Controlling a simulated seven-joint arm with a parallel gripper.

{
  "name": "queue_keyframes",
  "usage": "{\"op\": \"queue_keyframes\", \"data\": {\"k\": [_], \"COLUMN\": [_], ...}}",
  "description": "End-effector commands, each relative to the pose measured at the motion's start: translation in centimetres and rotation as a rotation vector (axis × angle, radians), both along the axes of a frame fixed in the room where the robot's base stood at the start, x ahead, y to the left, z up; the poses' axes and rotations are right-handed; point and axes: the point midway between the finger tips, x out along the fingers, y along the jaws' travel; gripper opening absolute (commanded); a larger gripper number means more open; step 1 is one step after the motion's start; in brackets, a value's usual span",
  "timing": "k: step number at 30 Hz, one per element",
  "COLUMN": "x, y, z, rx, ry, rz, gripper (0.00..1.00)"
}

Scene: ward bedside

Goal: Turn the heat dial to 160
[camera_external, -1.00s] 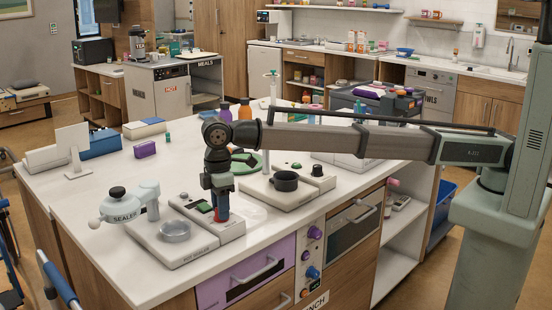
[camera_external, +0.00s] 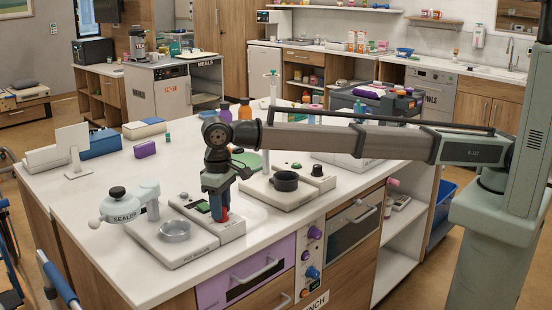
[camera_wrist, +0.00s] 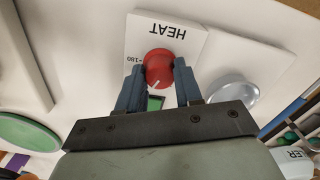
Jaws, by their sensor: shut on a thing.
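The heat dial (camera_wrist: 158,66) is a red round knob with a pale pointer mark, on a white panel (camera_wrist: 192,42) lettered HEAT. A "180" marking shows beside the dial, and a dark green display lies close to it, partly hidden. My gripper (camera_wrist: 158,78) has its two blue fingers on either side of the dial, shut on it. In the external view my gripper (camera_external: 217,212) points down at the sealer unit (camera_external: 183,248) on the counter, and the dial is largely hidden by the fingers. The pointer's exact reading cannot be told.
The sealer's head (camera_external: 122,203) and a round metal dish (camera_external: 175,231) stand left of my gripper. A green disc (camera_wrist: 28,132) lies nearby. The counter's front left is clear.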

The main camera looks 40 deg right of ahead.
Motion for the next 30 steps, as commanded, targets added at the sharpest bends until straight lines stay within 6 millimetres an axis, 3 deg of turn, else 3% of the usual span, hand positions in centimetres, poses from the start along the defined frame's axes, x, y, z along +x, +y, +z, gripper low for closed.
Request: {"op": "queue_keyframes", "data": {"k": [9, 25, 26, 30], "x": [0.06, 0.08, 0.08, 0.06], "y": [0.08, 0.08, 0.08, 0.06], "z": [0.06, 0.06, 0.06, 0.05], "rx": [0.002, 0.002, 0.002, 0.002], "ry": [-0.001, -0.001, -0.001, -0.001], "rz": [-0.114, -0.134, -0.134, -0.134], "gripper": [0.04, 0.04, 0.37, 0.5]}}
